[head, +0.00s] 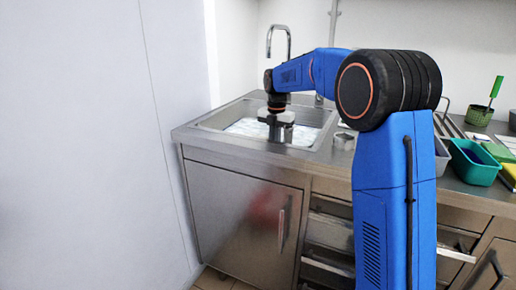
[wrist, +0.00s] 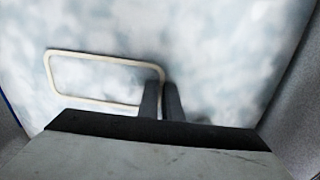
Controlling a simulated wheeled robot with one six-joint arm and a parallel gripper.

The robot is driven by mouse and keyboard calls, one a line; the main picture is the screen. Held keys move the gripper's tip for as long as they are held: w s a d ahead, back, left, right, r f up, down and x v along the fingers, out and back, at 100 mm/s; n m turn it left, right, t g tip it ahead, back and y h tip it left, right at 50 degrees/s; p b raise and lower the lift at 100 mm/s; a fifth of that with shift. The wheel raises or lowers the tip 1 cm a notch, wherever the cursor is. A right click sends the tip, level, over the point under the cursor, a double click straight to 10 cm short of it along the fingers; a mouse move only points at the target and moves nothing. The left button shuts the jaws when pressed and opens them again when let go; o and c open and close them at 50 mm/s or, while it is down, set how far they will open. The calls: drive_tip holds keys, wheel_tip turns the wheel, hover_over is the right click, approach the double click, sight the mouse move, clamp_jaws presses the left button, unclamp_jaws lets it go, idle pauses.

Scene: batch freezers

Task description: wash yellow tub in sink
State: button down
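The steel sink (head: 212,124) holds cloudy, foamy-looking water (head: 247,127). My gripper (wrist: 162,100) points down into the sink, and its fingertips are hidden in the head view. In the wrist view, a pale yellowish rectangular rim, the yellow tub (wrist: 95,56), shows at the water's surface. The tub's inside looks the same as the water, and its walls are hidden. My two fingers stand close together at the rim's right side, one on each side of it, and look shut on it. The tub cannot be seen in the head view.
A tall tap (head: 278,38) rises behind the sink. A steel container (head: 344,141) stands at the sink's right. Further right are a teal tub (head: 472,165), a green pot (head: 478,116) with a green-handled brush (head: 495,88), and a grey tub (head: 441,158). Drawers below stand partly open.

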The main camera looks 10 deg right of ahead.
drive_tip(key=shift+a, duration=0.85)
drive_tip(key=shift+d, duration=2)
drive_tip(key=shift+a, duration=0.15)
drive_tip(key=shift+a, duration=1.85)
drive_tip(key=shift+d, duration=2)
wheel_tip(320, 180, up, 18)
drive_tip(key=shift+f, duration=0.25)
